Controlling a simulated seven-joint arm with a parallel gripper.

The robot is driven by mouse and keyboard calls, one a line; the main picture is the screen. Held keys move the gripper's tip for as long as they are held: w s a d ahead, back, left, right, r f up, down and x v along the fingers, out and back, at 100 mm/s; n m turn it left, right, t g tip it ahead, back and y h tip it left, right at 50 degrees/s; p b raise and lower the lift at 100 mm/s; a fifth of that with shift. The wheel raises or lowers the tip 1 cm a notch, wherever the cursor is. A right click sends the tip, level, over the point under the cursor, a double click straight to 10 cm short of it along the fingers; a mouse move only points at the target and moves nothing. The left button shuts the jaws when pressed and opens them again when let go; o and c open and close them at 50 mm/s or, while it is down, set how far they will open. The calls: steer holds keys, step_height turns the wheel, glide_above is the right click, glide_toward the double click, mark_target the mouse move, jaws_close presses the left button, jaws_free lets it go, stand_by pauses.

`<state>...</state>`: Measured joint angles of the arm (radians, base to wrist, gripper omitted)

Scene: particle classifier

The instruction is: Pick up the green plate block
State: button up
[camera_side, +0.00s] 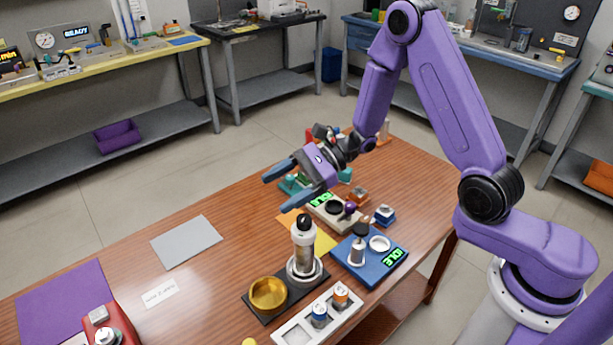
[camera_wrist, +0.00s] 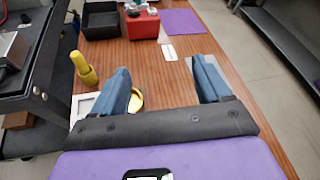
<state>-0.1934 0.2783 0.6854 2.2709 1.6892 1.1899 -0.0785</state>
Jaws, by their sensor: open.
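My gripper (camera_side: 278,191) hangs above the wooden table in the side view, tilted, its two blue fingers apart with nothing seen between them. Its fingers also show spread wide in the wrist view (camera_wrist: 163,70). In the side view a teal-green item (camera_side: 291,186) shows partly behind the fingers, and another small green piece (camera_side: 345,175) lies just right of the wrist. The gripper hides much of that area, so I cannot tell which is the green plate block. No green block shows in the wrist view.
A blue device (camera_side: 384,265) reading IDLE, a brass bowl (camera_side: 268,294) beside an upright cylinder (camera_side: 304,240), and a white tray (camera_side: 290,330) crowd the table's near side. A grey sheet (camera_side: 187,242) and purple mat (camera_side: 65,300) lie left. The table's middle-left is mostly clear.

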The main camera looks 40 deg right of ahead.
steer(key=w+d+f+m+t+h, duration=0.2)
steer(key=w+d+f+m+t, duration=0.2)
steer(key=w+d+m+t, duration=0.15)
steer(key=s+d+f+m+t+h, duration=0.1)
steer(key=d+f+m+t+h, duration=0.1)
steer(key=d+f+m+h, duration=0.6)
steer(key=s+d+f+m+t+h, duration=0.25)
steer(key=d+m, duration=0.25)
steer(key=d, duration=0.7)
steer(key=shift+n+h, duration=0.25)
steer(key=shift+h, duration=0.2)
steer(key=x, duration=1.1)
steer(key=shift+w+a+r, duration=0.2)
steer(key=shift+w+a, duration=0.05)
steer(key=shift+w, duration=0.05)
steer(key=shift+d+x, duration=0.15)
steer(key=shift+x, duration=1.35)
steer(key=shift+d+x, duration=0.15)
steer(key=shift+x, duration=1.3)
steer(key=shift+r, duration=0.1)
steer(key=c, duration=1.3)
